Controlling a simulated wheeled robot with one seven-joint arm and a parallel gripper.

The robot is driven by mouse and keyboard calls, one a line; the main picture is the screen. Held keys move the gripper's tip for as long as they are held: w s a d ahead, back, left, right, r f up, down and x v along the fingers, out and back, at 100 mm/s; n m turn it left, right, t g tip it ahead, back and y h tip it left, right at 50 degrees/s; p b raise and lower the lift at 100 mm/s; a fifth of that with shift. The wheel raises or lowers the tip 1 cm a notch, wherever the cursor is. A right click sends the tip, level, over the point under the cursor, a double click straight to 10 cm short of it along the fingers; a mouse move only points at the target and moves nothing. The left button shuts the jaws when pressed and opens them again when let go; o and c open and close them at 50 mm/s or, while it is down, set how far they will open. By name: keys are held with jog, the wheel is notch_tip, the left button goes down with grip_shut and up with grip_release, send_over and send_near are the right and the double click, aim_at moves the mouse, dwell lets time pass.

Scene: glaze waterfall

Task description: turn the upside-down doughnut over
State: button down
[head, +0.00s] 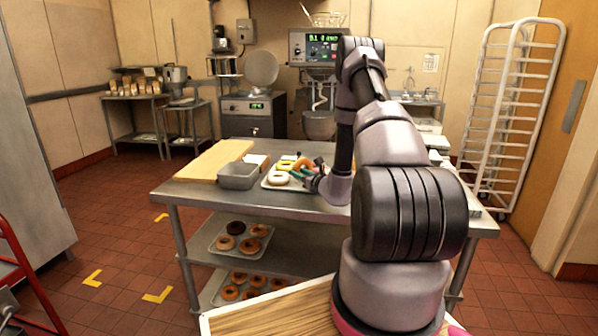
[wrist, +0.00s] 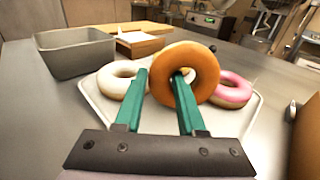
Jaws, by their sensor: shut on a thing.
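A doughnut (wrist: 205,66) stands tipped up on edge over the white tray (wrist: 93,104), its plain brown underside facing the wrist camera. My gripper (wrist: 160,74) is shut on the left part of its ring; one teal finger passes through the hole and the other is outside. Its far face is mostly hidden. In the head view, my gripper (head: 301,174) is over the tray (head: 267,185) and the held doughnut (head: 304,163) shows orange-brown. A white-glazed doughnut (wrist: 106,84) lies to the left and a pink-glazed one (wrist: 238,89) to the right. I cannot tell whether the held doughnut touches the tray.
A grey metal bin (wrist: 72,54) stands left of the tray, with a wooden board (head: 215,160) beyond it. A yellow-topped doughnut (head: 286,162) shows at the tray's back. Trays of doughnuts (head: 240,240) are on the shelves below. The steel tabletop (head: 225,199) is bare in front.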

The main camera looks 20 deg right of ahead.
jog(key=shift+f, duration=0.1)
dwell(0.5)
grip_release()
jog(key=shift+s, duration=0.1)
dwell(0.7)
jog(key=shift+f+v, duration=0.15)
jog(key=shift+v, duration=1.7)
jog(key=shift+f+v, duration=0.15)
jog(key=shift+v, duration=1.65)
jog(key=shift+s+d+r, duration=0.1)
jog(key=shift+s+r, duration=0.4)
jog(key=shift+r, duration=0.8)
jog(key=shift+s+d+r, duration=0.1)
jog(key=shift+s+r, duration=0.4)
jog(key=shift+r, duration=0.85)
jog(key=shift+s+d+r, duration=0.1)
jog(key=shift+s+r, duration=0.4)
jog(key=shift+r, duration=0.8)
